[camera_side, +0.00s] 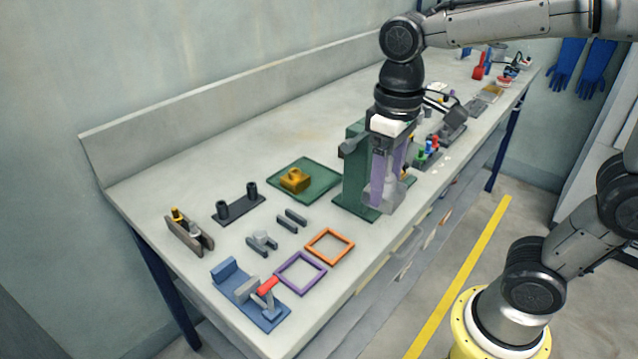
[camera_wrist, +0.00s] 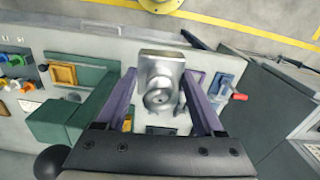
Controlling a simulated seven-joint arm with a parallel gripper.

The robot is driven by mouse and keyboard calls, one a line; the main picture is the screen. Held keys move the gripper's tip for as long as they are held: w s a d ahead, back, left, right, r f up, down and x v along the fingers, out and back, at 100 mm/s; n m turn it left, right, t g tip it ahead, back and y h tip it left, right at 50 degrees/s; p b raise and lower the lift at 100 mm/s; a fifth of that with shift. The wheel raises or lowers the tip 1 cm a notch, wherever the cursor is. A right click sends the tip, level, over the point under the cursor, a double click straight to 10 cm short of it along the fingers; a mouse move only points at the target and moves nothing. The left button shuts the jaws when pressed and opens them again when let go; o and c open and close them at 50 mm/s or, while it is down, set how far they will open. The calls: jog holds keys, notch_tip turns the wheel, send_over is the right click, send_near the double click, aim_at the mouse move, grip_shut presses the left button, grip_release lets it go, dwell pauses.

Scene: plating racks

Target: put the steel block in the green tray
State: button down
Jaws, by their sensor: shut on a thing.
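The steel block (camera_wrist: 163,68) is a shiny grey piece with a rounded knob, between my purple fingers in the wrist view. The green tray (camera_side: 327,190) lies flat on the bench, left of the green stand in the side view. A brass block (camera_side: 294,179) sits in it, leaving bare tray around it.
The green stand rises between my gripper and the tray. Orange (camera_side: 330,261) and purple (camera_side: 276,277) frames, a blue fixture (camera_side: 228,272) with a red handle and a dark two-post holder (camera_side: 238,208) lie at left. Coloured pegs (camera_side: 428,150) stand to the right. Bench behind the tray is clear.

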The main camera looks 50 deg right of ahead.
jog(key=w+d+r, duration=0.2)
jog(key=w+d, duration=0.2)
jog(key=w, duration=0.7)
jog(key=w+d+r, duration=0.1)
jog(key=w+d, duration=0.2)
jog(key=w, duration=0.9)
jog(key=shift+m, duration=0.4)
jog(key=w+d+f, duration=0.2)
jog(key=d+f, duration=0.1)
jog(key=f, duration=0.2)
jog(key=w+d+f, duration=0.2)
jog(key=d+f, duration=0.1)
jog(key=f, duration=0.2)
jog(key=w+d+f, duration=0.2)
jog(key=d+f, duration=0.1)
jog(key=f, duration=0.2)
jog(key=shift+w+f, duration=0.1)
jog(key=shift+w, duration=0.05)
jog(key=shift+f, duration=2.05)
jog(key=shift+f, duration=0.15)
jog(key=shift+c, duration=1.4)
grip_release()
jog(key=shift+f, duration=0.1)
